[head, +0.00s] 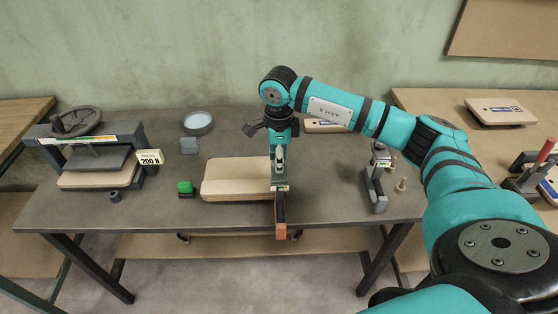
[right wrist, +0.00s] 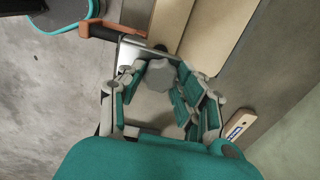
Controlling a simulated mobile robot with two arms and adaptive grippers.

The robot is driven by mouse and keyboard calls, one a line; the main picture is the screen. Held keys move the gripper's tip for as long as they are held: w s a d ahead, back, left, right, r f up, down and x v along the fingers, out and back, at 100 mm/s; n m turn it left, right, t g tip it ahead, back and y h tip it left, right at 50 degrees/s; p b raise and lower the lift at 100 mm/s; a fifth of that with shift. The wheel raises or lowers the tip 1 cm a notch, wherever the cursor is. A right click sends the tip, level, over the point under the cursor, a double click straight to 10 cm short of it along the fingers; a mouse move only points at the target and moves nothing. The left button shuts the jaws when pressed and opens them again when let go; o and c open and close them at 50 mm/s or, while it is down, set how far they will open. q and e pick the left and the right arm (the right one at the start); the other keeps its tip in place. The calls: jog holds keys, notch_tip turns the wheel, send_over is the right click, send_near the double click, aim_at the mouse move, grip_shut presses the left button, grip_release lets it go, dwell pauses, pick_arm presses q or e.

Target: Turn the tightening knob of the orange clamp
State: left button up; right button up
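The orange clamp (head: 281,231) sits at the front edge of a stack of curved boards (head: 235,180). In the right wrist view its orange part (right wrist: 99,28) is at the top left, beside a dark bar and a pale metal plate. Its grey lobed tightening knob (right wrist: 161,77) lies between the fingers of my right gripper (right wrist: 157,98). The fingers are spread on both sides of the knob, and I see no firm grip on it. In the head view my right gripper (head: 279,180) points down over the clamp and hides the knob. My left gripper is out of view.
A press (head: 90,160) with a handwheel stands at the table's left. A second, grey clamp (head: 376,185) stands at the right, near small wooden pegs (head: 401,185).

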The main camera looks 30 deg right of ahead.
jog(key=shift+c, duration=0.7)
jog(key=shift+f+n+b, duration=0.1)
jog(key=shift+n+b, duration=0.35)
jog(key=shift+n, duration=0.35)
jog(key=shift+n+b, duration=0.3)
jog(key=shift+n, duration=0.7)
jog(key=shift+n+b, duration=0.5)
jog(key=shift+n, duration=1.2)
